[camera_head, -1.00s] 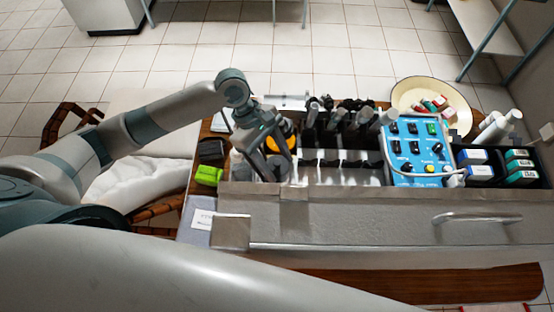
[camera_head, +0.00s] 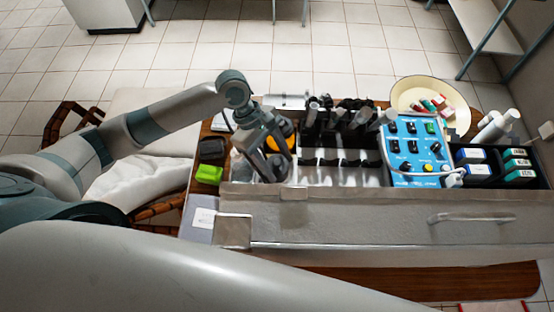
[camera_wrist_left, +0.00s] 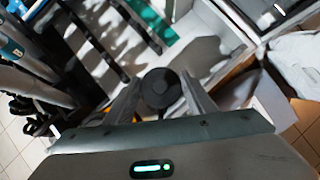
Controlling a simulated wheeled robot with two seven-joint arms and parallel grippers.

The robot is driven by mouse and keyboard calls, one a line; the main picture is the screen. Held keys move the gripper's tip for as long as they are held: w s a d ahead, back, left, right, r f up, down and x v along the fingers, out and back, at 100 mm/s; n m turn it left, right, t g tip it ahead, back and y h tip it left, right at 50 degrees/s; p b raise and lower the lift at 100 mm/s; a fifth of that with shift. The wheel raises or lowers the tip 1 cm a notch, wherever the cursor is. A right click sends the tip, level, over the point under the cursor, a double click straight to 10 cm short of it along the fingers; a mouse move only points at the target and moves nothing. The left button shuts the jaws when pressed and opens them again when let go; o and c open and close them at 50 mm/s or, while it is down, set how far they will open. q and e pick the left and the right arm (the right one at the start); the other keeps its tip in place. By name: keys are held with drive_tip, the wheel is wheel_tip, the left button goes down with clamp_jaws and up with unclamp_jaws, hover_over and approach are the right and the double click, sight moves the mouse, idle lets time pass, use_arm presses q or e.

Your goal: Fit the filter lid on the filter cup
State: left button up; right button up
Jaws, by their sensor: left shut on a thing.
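My left gripper (camera_head: 279,172) points down at the left end of the metal case, in front of a round orange-and-black thing (camera_head: 284,130). In the left wrist view my left gripper (camera_wrist_left: 160,100) is shut on a round dark grey piece (camera_wrist_left: 160,86) with a small raised centre, which looks like the filter lid. The fingers hold it at its two sides. The filter cup cannot be made out for sure; the gripper and the dark piece hide what is below. My right gripper is not in view.
The case's metal front wall (camera_head: 340,213) stands close in front of the gripper. A blue control panel (camera_head: 418,150) and black instrument holders fill the case to the right. A green block (camera_head: 208,174) and a dark block (camera_head: 211,148) lie to the left. A cream plate (camera_head: 455,96) lies behind.

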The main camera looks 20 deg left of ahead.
use_arm(q)
drive_tip(key=o, duration=1.1)
drive_tip(key=b+v, duration=0.4)
drive_tip(key=v, duration=1.3)
drive_tip(key=shift+r, duration=0.15)
drive_tip(key=shift+a, duration=0.15)
